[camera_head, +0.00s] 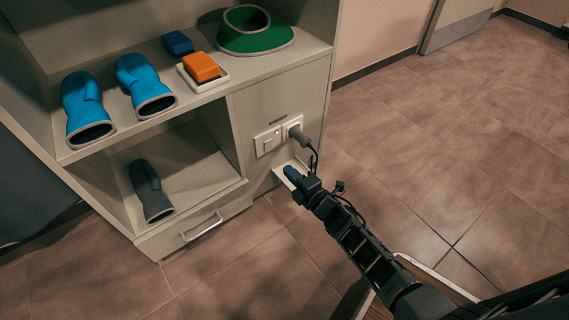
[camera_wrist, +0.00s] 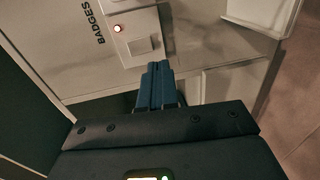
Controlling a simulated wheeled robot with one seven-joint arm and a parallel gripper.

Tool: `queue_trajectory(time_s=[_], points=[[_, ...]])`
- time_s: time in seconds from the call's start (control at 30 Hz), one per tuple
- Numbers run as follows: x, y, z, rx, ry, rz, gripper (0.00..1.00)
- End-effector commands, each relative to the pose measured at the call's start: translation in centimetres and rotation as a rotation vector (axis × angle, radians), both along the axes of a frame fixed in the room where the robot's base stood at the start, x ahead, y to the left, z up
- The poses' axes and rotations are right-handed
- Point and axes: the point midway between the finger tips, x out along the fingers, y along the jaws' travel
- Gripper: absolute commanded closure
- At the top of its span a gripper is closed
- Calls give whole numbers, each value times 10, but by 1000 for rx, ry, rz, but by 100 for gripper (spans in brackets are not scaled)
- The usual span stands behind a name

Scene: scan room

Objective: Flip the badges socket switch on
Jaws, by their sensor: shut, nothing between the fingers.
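The badges socket switch is a pale rocker (camera_wrist: 141,46) on a white wall plate, beside a lit red light (camera_wrist: 117,28) and the printed word BADGES (camera_wrist: 98,29). In the head view the switch (camera_head: 267,143) is left of a grey plug (camera_head: 295,131) with a black cord, on the cabinet's front panel. My gripper (camera_head: 291,173) is shut and empty, below the plate. In the wrist view its blue fingertips (camera_wrist: 158,66) appear just below the switch; I cannot tell whether they touch the plate. The rocker's tilt is unclear.
The cabinet (camera_head: 280,90) holds blue mitts (camera_head: 140,82), a green collar (camera_head: 252,30), an orange block (camera_head: 201,66) and a dark grey mitt (camera_head: 149,190). A small white ledge (camera_head: 281,170) juts out by my gripper. The tiled floor at right is clear.

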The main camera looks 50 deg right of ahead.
Motion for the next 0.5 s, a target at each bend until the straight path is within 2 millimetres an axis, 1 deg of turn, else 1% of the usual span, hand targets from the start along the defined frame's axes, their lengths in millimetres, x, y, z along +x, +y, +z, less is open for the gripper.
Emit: queue_trajectory(time_s=[0.03,0.2,0.33,0.5], points=[[-10,3,0,2,1,-1,100],[-35,10,-4,1,2,-1,100],[-45,13,-5,1,1,-1,100],[-50,14,-6,0,0,0,100]])
